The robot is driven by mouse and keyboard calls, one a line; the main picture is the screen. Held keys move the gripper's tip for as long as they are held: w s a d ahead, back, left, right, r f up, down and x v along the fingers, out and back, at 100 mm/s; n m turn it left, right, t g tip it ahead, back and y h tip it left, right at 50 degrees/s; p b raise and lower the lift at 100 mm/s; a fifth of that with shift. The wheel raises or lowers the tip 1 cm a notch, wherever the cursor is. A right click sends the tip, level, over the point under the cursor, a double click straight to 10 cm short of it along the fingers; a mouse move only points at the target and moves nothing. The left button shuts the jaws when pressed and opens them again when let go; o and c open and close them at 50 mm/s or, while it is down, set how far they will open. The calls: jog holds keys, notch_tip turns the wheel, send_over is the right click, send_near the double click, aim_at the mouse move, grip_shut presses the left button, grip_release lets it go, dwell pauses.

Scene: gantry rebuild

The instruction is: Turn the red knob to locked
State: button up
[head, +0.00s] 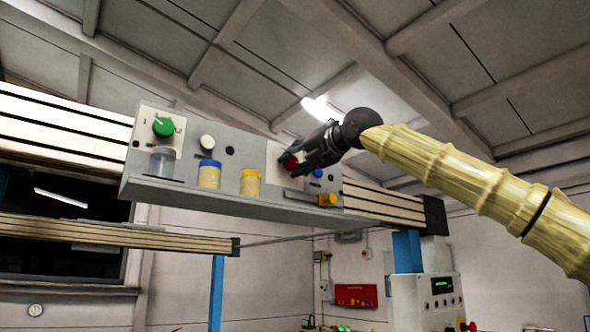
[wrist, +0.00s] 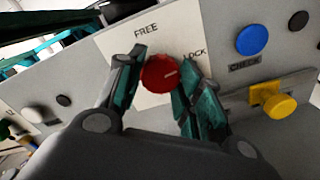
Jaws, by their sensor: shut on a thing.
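The red knob (wrist: 160,74) sits on a white plate (wrist: 120,45) marked FREE at the upper left and LOCK at the right. A pale pointer line on the knob points right and slightly up, toward the LOCK mark. My gripper (wrist: 158,82) is shut on the knob, with one finger on each side of it. In the head view the red knob (head: 291,161) shows in part between the fingers of my gripper (head: 296,163), and the plate is partly hidden.
A blue button (wrist: 252,40) labelled CHECK and a yellow knob (wrist: 279,105) are to the right.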

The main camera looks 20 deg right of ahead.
jog(key=shift+w+a+f+m+b, duration=0.15)
jog(key=shift+f+m+b, duration=0.25)
jog(key=shift+m, duration=0.2)
jog(key=shift+r+m, duration=0.1)
jog(key=shift+m, duration=0.2)
jog(key=o, duration=1)
jog(key=shift+r, duration=0.1)
jog(key=shift+o, duration=0.2)
jog(key=shift+r, duration=0.1)
jog(key=shift+s, duration=0.3)
jog(key=v, duration=1.1)
jog(key=shift+s+d, duration=0.25)
jog(key=shift+d, duration=0.05)
